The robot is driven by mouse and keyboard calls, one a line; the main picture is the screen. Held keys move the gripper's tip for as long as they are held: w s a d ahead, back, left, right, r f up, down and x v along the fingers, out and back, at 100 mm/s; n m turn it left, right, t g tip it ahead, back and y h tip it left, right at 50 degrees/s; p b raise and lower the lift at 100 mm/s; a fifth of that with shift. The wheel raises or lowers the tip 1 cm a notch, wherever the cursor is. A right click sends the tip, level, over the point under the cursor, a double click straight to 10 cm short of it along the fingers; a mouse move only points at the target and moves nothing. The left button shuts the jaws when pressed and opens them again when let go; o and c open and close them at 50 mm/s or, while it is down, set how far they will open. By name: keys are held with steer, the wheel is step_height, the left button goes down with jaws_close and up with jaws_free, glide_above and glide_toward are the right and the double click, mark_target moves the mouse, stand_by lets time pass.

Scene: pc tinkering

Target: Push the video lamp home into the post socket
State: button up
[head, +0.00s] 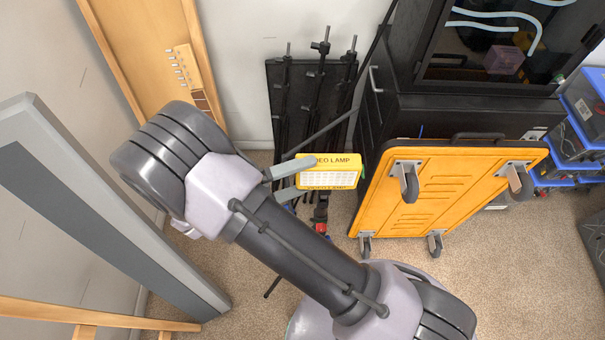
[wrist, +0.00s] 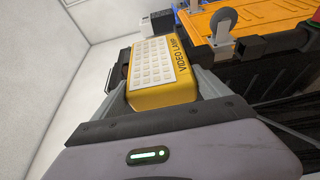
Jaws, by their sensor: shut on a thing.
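The video lamp (head: 335,177) is a yellow box with a white panel of small squares and the words VIDEO LAMP. It is held in the air in front of the wall. My gripper (head: 304,176) comes from the left and is shut on the lamp, one finger at its top and one at its lower edge. In the wrist view the lamp (wrist: 160,76) sits between both fingers, its lit panel facing up. Black stands with upright posts (head: 321,75) lean behind it. I cannot make out the post socket; the lamp or gripper may hide it.
An orange wheeled dolly (head: 432,190) stands on edge just right of the lamp. A black cabinet (head: 455,122) is behind it, with blue bins (head: 578,130) further right. Carpet (head: 240,280) is open below.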

mark_target(302, 187)
steer(key=shift+f+b, duration=1.5)
steer(key=shift+f, duration=0.65)
steer(key=o, duration=1.6)
steer(key=shift+a, duration=0.1)
steer(key=v, duration=0.5)
